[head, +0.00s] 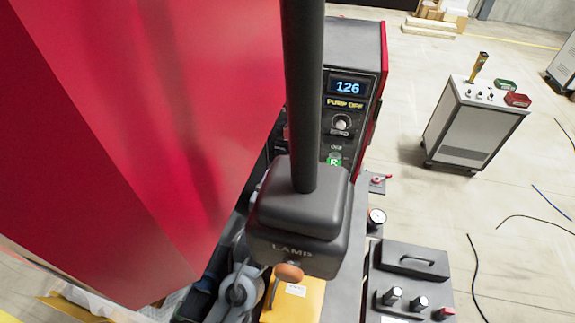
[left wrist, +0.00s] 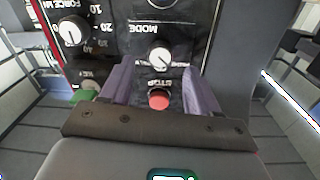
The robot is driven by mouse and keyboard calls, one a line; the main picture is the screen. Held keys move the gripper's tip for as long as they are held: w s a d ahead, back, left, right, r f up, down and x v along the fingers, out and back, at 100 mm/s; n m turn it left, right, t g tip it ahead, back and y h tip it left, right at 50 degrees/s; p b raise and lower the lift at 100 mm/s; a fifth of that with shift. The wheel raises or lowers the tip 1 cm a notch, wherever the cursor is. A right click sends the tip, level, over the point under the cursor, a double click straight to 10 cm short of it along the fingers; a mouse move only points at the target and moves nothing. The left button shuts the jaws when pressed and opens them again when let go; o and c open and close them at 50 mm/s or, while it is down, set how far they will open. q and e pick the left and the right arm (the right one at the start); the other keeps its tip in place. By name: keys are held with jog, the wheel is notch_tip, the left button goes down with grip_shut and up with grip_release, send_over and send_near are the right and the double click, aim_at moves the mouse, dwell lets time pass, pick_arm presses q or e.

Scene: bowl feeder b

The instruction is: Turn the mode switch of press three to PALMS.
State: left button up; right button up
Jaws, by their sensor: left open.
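The mode switch (left wrist: 160,60) is a round white-and-grey knob on a black panel (left wrist: 185,30) in the left wrist view, under upside-down MODE lettering. The small position labels around it are too blurred to read, so I cannot tell its setting. My left gripper (left wrist: 159,76) is open, its two purple-grey fingers pointing at the panel on either side of the switch. The fingers look apart from the knob; I cannot tell their depth from the panel. A red STOP button (left wrist: 160,99) shows between the fingers, nearer the palm. My right gripper is not in view.
Beside the switch are a FORCE dial (left wrist: 73,30) and a green key tag (left wrist: 83,96). In the head view, a large red surface (head: 150,120) and a dark LAMP box (head: 300,215) on a post block much. A grey cart (head: 470,130) stands right on open floor.

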aim_at(289, 163)
pick_arm(q)
jog(key=shift+x, duration=1.8)
jog(key=c, duration=1)
jog(key=shift+c, duration=0.2)
